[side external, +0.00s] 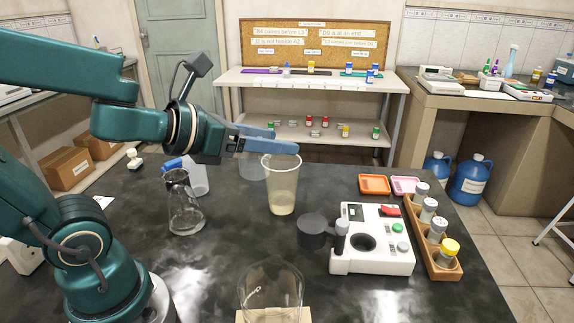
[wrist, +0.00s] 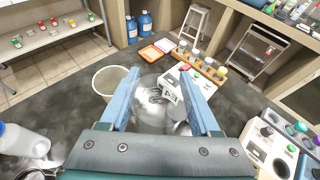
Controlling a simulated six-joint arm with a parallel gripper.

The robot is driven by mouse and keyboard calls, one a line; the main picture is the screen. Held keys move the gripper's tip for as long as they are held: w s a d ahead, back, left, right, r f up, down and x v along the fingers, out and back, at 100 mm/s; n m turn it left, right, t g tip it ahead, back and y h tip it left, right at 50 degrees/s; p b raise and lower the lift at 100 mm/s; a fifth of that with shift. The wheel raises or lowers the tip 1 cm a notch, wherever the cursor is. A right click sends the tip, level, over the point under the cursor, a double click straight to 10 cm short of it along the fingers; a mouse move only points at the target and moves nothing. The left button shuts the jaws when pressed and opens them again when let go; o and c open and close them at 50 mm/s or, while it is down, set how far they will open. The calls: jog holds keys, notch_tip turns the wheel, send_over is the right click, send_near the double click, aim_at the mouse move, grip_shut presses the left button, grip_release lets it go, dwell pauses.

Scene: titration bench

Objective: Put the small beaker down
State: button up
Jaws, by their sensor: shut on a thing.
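My gripper (side external: 296,148) reaches right, low over the dark bench. In the wrist view its blue fingers (wrist: 166,82) stand apart on either side of a clear small beaker (wrist: 152,97) and are shut on it. In the side view the small beaker (side external: 251,168) shows faintly below the fingers and looks upright. Its upper part is hidden by the fingers. I cannot tell its exact gap to the bench. A tall translucent cup (side external: 282,190) with pale liquid stands close by; its rim (wrist: 110,80) is just left of the fingers in the wrist view.
A glass flask (side external: 184,205) stands left. A clear glass beaker (side external: 270,290) is at the front.

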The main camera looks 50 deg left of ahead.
jog(key=shift+w+d+r+m+h, duration=0.4)
jog(key=shift+d+r+h, duration=0.05)
jog(key=shift+d, duration=0.2)
jog(key=shift+w+d+r+m+h, duration=0.35)
jog(key=shift+d+r+m+h, duration=0.1)
jog(key=shift+d, duration=0.15)
jog(key=w+d+f+m+g+h, duration=0.1)
jog(key=w+d+m+g+h, duration=0.15)
jog(key=d, duration=0.35)
jog(key=w+d+f+m+g+h, duration=0.1)
jog(key=w+d+f+m+h, duration=0.1)
jog(key=w+d+m+h, duration=0.3)
jog(key=shift+m+g+h, duration=0.35)
jog(key=shift+m+g, duration=0.05)
jog(key=shift+g, duration=0.45)
jog(key=shift+s+d+f, duration=0.4)
jog(key=shift+d+f, duration=1.15)
jog(key=shift+f, duration=1.25)
jog(key=shift+s+d+f, duration=0.45)
jog(key=shift+d+f, duration=1.1)
jog(key=shift+f, duration=1.25)
jog(key=shift+s+d+f, duration=0.4)
jog(key=shift+d+f, duration=1.15)
jog(key=shift+f, duration=1.25)
jog(key=shift+f, duration=0.55)
